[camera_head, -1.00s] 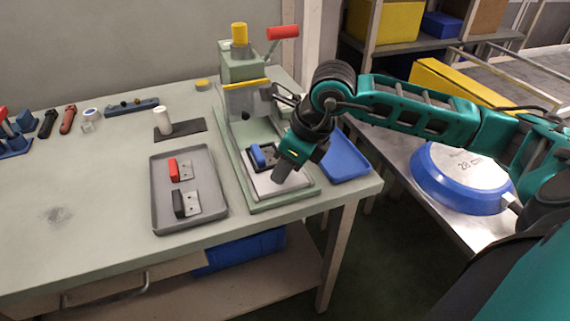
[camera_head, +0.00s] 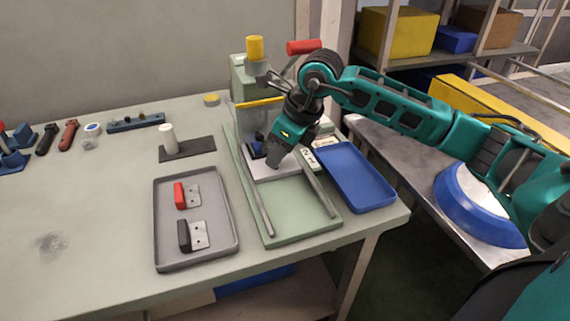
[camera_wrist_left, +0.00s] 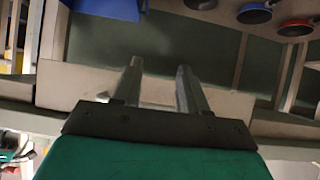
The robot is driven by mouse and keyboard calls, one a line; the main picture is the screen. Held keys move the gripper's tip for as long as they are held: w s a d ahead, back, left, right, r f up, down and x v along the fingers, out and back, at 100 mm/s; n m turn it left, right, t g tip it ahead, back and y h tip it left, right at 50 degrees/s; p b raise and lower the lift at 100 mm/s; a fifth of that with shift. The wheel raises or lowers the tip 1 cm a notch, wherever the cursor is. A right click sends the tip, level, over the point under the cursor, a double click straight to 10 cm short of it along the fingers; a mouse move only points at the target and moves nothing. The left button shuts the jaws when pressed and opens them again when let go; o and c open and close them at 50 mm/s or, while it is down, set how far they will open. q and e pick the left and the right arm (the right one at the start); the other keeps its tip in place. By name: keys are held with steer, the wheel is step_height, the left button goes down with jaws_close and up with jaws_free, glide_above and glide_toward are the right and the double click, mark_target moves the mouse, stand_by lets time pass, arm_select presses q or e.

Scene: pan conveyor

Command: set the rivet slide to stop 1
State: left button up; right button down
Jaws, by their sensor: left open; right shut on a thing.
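The rivet slide, a pale grey plate (camera_head: 262,175), sits on the rails of the green press base (camera_head: 290,228), at the back under the press head. A part with a dark blue handle (camera_head: 257,146) lies on the slide. My right gripper (camera_head: 275,164) is shut on the slide at its front right; its fingers hide the part they grip. A small white label plate (camera_head: 308,159) lies beside the right rail; its marks are too small to read. My left gripper (camera_wrist_left: 158,85) is open and empty in the left wrist view and outside the head view.
A grey tray (camera_head: 228,250) with a red-handled and a black-handled part lies left of the press. A blue tray (camera_head: 372,190) stands to its right. The front of the rails is bare. A blue pan (camera_head: 470,212) lies on the conveyor at right.

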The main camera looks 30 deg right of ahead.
steer(key=shift+w+d, duration=0.1)
steer(key=shift+w, duration=0.35)
steer(key=shift+s, duration=0.1)
steer(key=c, duration=0.9)
jaws_free()
arm_select(q)
steer(key=shift+s+a+f, duration=0.1)
steer(key=shift+s+f, duration=0.1)
steer(key=shift+f, duration=0.1)
